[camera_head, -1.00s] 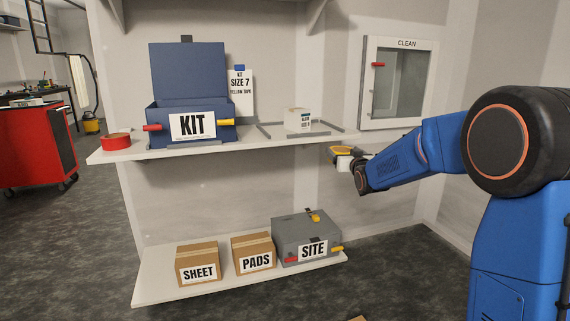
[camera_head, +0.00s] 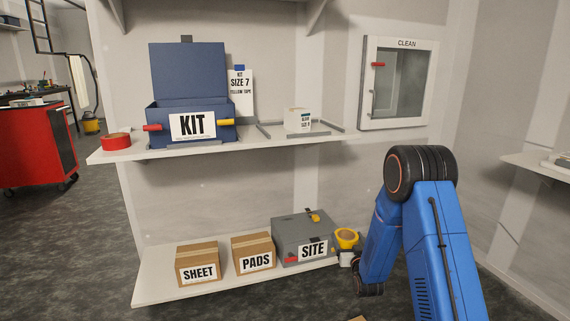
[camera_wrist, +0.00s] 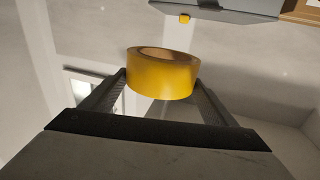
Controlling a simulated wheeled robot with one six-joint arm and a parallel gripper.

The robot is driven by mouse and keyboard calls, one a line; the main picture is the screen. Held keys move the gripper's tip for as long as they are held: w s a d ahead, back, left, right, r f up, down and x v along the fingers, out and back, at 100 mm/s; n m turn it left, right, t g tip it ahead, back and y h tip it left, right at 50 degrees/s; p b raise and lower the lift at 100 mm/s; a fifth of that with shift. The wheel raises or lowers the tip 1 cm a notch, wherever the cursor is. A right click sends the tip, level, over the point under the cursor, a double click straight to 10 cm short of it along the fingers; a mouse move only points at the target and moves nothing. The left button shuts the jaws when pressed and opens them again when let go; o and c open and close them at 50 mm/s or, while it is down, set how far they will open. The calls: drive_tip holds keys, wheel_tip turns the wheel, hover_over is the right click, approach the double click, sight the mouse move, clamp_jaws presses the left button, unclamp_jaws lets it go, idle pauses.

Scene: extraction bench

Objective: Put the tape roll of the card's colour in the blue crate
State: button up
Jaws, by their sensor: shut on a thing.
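My gripper (camera_wrist: 163,84) is shut on a yellow tape roll (camera_wrist: 162,78), which sits between its two fingers in the wrist view. In the head view the yellow roll (camera_head: 346,238) is at the right end of the lower shelf, beside the grey SITE case; I cannot tell whether it touches anything there. The card (camera_head: 241,96) on the wall reads KIT, SIZE 7, YELLOW TAPE. The blue crate (camera_head: 160,118) marked KIT stands open on the upper shelf, its lid raised. A red tape roll (camera_head: 116,141) lies left of it on that shelf.
A small white box (camera_head: 298,120) stands right of the crate on the upper shelf (camera_head: 130,154). The lower shelf (camera_head: 160,290) holds the SHEET box (camera_head: 199,268), the PADS box (camera_head: 254,257) and the grey SITE case (camera_head: 300,230). A CLEAN cabinet (camera_head: 396,84) hangs at right.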

drive_tip(key=s+d+f+h, duration=0.1)
drive_tip(key=s+d+f, duration=0.1)
drive_tip(key=s+f, duration=0.9)
wheel_tip(320, 180, down, 4)
drive_tip(key=shift+d+r, duration=0.15)
drive_tip(key=shift+d, duration=0.25)
drive_tip(key=shift+w, duration=0.1)
